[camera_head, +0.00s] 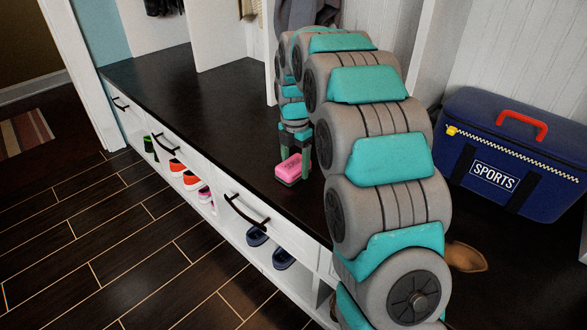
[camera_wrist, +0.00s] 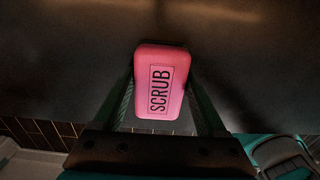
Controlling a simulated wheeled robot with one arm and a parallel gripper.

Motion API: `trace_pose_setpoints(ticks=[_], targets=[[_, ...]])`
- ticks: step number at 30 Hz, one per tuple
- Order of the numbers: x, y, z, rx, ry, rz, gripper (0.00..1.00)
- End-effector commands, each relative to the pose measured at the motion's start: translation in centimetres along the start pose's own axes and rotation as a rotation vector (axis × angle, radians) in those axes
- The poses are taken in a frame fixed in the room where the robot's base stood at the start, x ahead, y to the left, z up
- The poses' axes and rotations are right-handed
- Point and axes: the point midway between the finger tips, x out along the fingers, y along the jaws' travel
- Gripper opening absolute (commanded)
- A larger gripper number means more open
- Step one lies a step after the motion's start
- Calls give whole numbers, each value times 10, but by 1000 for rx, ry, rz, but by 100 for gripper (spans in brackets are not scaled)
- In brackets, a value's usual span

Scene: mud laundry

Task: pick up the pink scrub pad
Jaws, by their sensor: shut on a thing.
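The pink scrub pad (camera_head: 289,168) is at my gripper (camera_head: 296,160) over the dark bench top (camera_head: 185,95). In the wrist view the pad (camera_wrist: 160,85) shows its face with the word SCRUB, between the two fingers of my gripper (camera_wrist: 160,95). The gripper is shut on the pad, with one finger along each side. In the head view the pad is near the bench's front edge; I cannot tell whether it touches the bench top or hangs just above it.
A blue SPORTS bag (camera_head: 510,155) with a red handle stands on the right. A brown object (camera_head: 466,257) lies in front of it. Shoes (camera_head: 184,174) sit in cubbies below the bench drawers. White dividers stand at the back. The bench left of my gripper is clear.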

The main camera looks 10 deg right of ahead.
Motion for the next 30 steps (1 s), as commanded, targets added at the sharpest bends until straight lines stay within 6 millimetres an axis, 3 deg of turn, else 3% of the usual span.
trace_pose_setpoints(ticks=[8,20,30], targets=[[-3,0,0,0,0,0,19],[-37,1,0,0,-2,4,19],[-38,-17,-22,-1,0,1,19]])
